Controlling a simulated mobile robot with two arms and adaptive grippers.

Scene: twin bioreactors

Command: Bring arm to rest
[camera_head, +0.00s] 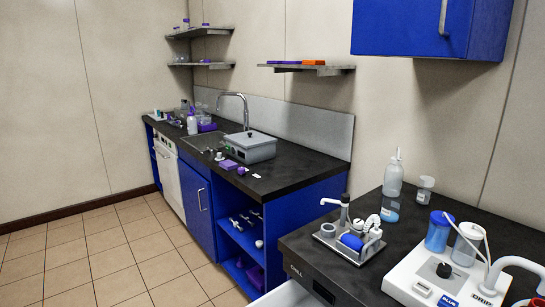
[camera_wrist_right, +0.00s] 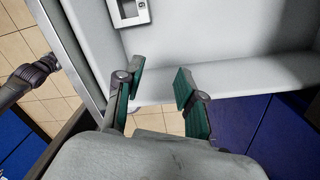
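My right gripper (camera_wrist_right: 158,70) shows in the right wrist view. Its two fingers with green pads stand apart, with nothing between them. Behind the fingers is a pale grey-white panelled surface (camera_wrist_right: 220,35) with a metal fitting (camera_wrist_right: 130,12); I cannot tell whether the fingers touch it. Neither of my arms shows in the head view, and my left gripper is not clearly seen.
A near dark counter holds a white device (camera_head: 405,273), a metal tray with small tools (camera_head: 348,238) and a wash bottle (camera_head: 393,178). A white edge (camera_head: 285,295) juts out below it. A farther counter has a grey box (camera_head: 248,147). Tiled floor (camera_head: 100,265) is clear at left.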

